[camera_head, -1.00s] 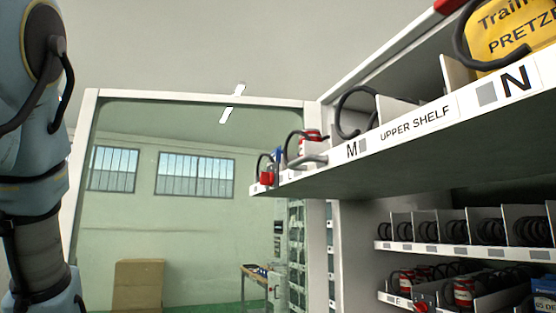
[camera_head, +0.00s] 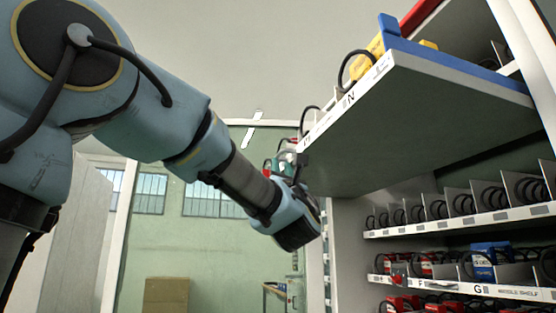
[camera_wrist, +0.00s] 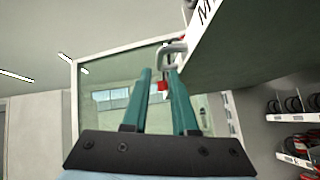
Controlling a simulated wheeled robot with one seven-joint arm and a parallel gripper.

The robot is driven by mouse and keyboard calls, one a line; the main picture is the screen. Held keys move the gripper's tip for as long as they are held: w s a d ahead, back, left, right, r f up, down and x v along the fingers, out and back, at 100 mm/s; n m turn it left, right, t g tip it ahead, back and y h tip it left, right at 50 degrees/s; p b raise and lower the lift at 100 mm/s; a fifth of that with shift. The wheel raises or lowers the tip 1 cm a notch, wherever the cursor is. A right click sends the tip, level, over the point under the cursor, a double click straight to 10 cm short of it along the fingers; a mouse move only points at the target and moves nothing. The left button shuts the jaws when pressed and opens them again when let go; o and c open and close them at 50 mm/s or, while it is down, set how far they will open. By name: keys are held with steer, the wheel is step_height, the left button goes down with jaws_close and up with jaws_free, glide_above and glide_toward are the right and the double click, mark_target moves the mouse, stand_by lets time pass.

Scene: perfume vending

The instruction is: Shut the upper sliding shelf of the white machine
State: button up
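The upper shelf (camera_head: 400,110) of the white machine is pulled out, its underside showing in the head view. Its front edge carries labels such as N. In the wrist view the shelf (camera_wrist: 232,45) fills the upper right, with an M label and a grey handle (camera_wrist: 172,50) on its front edge. My gripper (camera_head: 286,160) is at the far left end of the shelf front in the head view. In the wrist view its two green fingers (camera_wrist: 158,72) are apart, with the handle just beyond the right fingertip. I cannot tell whether they touch.
The middle shelf (camera_head: 460,288) and another coil shelf (camera_head: 450,226) sit inside the machine below. The open glass door (camera_head: 190,235) stands behind my arm. A cardboard box (camera_head: 166,295) is on the floor behind the glass. A red item (camera_wrist: 163,86) shows between my fingers.

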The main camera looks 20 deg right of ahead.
steer(key=p+x, duration=0.5)
steer(key=x, duration=0.4)
steer(key=shift+w+r, duration=0.15)
steer(key=shift+r, duration=0.15)
steer(key=shift+w+d+r, duration=0.15)
steer(key=shift+w+r, duration=0.1)
steer(key=shift+w, duration=0.15)
jaws_close()
stand_by(0.7)
